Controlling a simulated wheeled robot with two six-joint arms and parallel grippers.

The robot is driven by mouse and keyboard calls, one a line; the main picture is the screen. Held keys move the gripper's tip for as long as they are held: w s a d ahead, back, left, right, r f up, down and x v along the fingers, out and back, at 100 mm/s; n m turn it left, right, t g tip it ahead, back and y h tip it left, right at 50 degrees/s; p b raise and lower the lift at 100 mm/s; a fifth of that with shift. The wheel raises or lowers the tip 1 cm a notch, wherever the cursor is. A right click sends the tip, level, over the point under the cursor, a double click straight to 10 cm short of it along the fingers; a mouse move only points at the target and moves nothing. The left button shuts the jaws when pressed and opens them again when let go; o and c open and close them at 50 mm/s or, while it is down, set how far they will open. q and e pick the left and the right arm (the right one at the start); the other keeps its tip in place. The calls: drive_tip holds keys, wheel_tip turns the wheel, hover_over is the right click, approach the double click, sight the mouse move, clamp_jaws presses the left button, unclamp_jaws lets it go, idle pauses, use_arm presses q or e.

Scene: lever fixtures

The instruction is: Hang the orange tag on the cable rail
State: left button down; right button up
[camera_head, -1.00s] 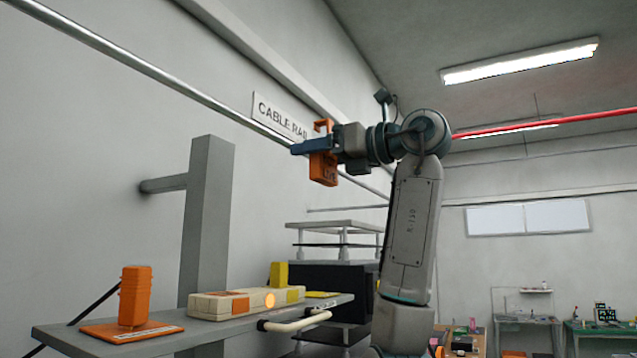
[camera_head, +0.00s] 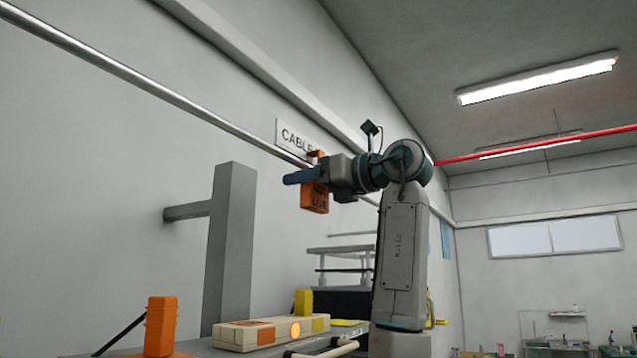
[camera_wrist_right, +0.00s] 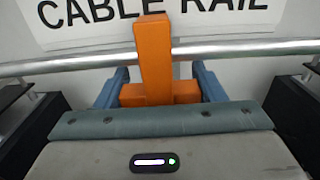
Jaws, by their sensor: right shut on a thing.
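The orange tag (camera_head: 315,198) is held upright in my right gripper (camera_head: 302,178), whose blue fingers are shut on it. Its hooked top rises above the fingers, close to the silver rail (camera_head: 180,92) below the CABLE RAIL sign (camera_head: 292,136). In the right wrist view the tag's upright orange part (camera_wrist_right: 153,55) stands between the fingers of the gripper (camera_wrist_right: 160,92). It crosses in front of the rail (camera_wrist_right: 240,48). I cannot tell whether the hook is over the rail or touching it. My left gripper is not in view.
Below stands a shelf with an orange ribbed block (camera_head: 160,325), a cream box (camera_head: 250,334) and a yellow block (camera_head: 303,303). A grey post (camera_head: 230,250) rises near the wall. A red pipe (camera_head: 540,146) runs at the right. Space left of the gripper is clear.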

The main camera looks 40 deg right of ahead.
drive_tip(key=shift+w+a+f, duration=0.25)
drive_tip(key=shift+w+f, duration=0.4)
drive_tip(key=shift+w, duration=0.05)
drive_tip(key=o, duration=1)
drive_tip(key=shift+a, duration=0.15)
drive_tip(key=shift+o, duration=0.2)
drive_tip(key=shift+s+b, duration=0.1)
drive_tip(key=shift+b, duration=0.25)
